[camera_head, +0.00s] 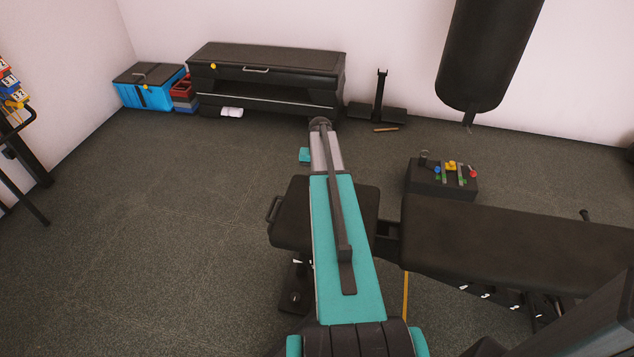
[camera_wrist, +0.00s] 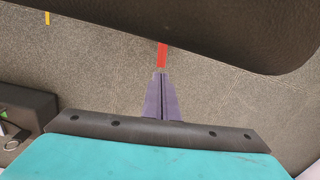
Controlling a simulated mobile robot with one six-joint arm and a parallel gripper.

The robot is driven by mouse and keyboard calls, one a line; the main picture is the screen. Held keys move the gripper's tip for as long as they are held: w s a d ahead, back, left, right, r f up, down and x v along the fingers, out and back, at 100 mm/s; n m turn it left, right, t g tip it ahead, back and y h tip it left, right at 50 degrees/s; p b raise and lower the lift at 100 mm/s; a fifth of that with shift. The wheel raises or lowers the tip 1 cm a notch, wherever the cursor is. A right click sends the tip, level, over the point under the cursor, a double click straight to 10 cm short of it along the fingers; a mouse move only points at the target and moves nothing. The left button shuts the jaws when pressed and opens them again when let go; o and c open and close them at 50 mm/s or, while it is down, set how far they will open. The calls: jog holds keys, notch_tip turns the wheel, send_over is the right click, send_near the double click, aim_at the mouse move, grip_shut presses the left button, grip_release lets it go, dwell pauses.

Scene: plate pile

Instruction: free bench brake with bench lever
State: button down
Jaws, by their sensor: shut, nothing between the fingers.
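The weight bench has a long dark pad (camera_head: 520,235) and a shorter seat pad (camera_head: 290,225) in the head view. In the wrist view a dark pad edge (camera_wrist: 210,25) crosses the top. My gripper (camera_wrist: 161,75) is shut and empty, its purple fingers pointing towards this edge. A narrow red bar (camera_wrist: 162,56), possibly the bench lever, shows just beyond the fingertips and runs up behind the pad edge. I cannot tell whether the fingertips touch it. The brake cannot be made out. In the head view my arm hides the gripper.
A dark box (camera_head: 425,181) with coloured knobs stands behind the bench; a box with a ring (camera_wrist: 20,118) shows at left in the wrist view. A punching bag (camera_head: 487,50) hangs at the back. A storage bench (camera_head: 265,75) lines the wall. The left floor is clear.

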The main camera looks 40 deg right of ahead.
jog(key=shift+s+a+r+t+h+p, duration=0.15)
jog(key=shift+a+r+t+h+p, duration=0.15)
jog(key=shift+r+h, duration=0.25)
jog(key=shift+s+a+r+t+h+p, duration=0.2)
jog(key=shift+r+t+h, duration=0.15)
jog(key=shift+r, duration=0.25)
dwell(0.4)
jog(key=shift+w+r, duration=0.1)
dwell(1.4)
jog(key=shift+r+p, duration=0.7)
jog(key=shift+d, duration=0.1)
jog(key=w+d+f, duration=0.2)
jog(key=w+d, duration=0.1)
notch_tip(320, 180, up, 10)
jog(key=p, duration=0.3)
jog(key=shift+s+d+r, duration=0.15)
jog(key=shift+s+d, duration=0.15)
dwell(0.6)
